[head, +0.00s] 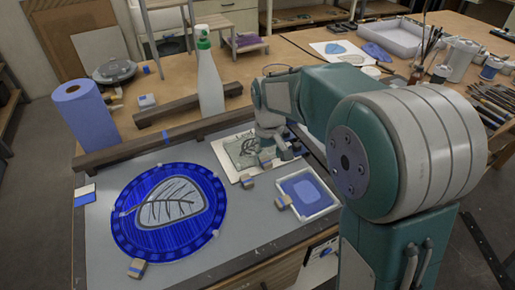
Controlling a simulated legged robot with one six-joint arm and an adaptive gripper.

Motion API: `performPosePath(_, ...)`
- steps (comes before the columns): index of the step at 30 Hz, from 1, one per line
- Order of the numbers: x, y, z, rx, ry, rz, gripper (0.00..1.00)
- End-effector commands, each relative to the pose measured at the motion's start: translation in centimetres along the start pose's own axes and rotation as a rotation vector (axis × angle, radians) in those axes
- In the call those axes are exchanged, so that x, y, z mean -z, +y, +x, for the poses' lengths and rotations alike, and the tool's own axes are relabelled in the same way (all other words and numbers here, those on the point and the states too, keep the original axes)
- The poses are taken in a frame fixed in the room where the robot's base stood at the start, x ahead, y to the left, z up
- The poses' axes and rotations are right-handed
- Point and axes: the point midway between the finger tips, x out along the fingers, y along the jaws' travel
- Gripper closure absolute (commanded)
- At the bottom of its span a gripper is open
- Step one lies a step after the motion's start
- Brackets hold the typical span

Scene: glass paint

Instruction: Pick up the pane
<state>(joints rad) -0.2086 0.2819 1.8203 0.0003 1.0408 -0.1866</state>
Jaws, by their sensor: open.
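The pane (188,234) is a round blue disc with a pale grey leaf drawn in its middle and a dotted blue rim. It lies flat on the grey work surface at the front left. My gripper (273,161) is open and points down over a paper with a leaf print (236,148), to the right of and behind the pane, apart from it. The gripper is small in view, and its exact height above the paper is hard to tell. The pane's leaf and rim are unobstructed by my arm.
A white tray with blue paint (330,205) stands right of the pane. Small wooden blocks (137,268) lie around it. A wooden rail (130,153) runs behind, with a spray bottle (209,85) and blue paper roll (84,116) beyond.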

Motion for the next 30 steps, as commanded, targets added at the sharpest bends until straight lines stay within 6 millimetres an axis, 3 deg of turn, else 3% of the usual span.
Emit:
performPosePath(3,0.01,-0.09,0.99,0.0,0.0,-0.001,0.23)
performPosePath(10,0.02,-0.09,1.09,-0.001,0.002,-0.001,0.23)
performPosePath(15,-0.04,0.04,1.06,0.001,0.002,-0.002,0.99)
performPosePath(30,0.07,-0.08,0.45,-0.001,0.003,-0.001,1.0)
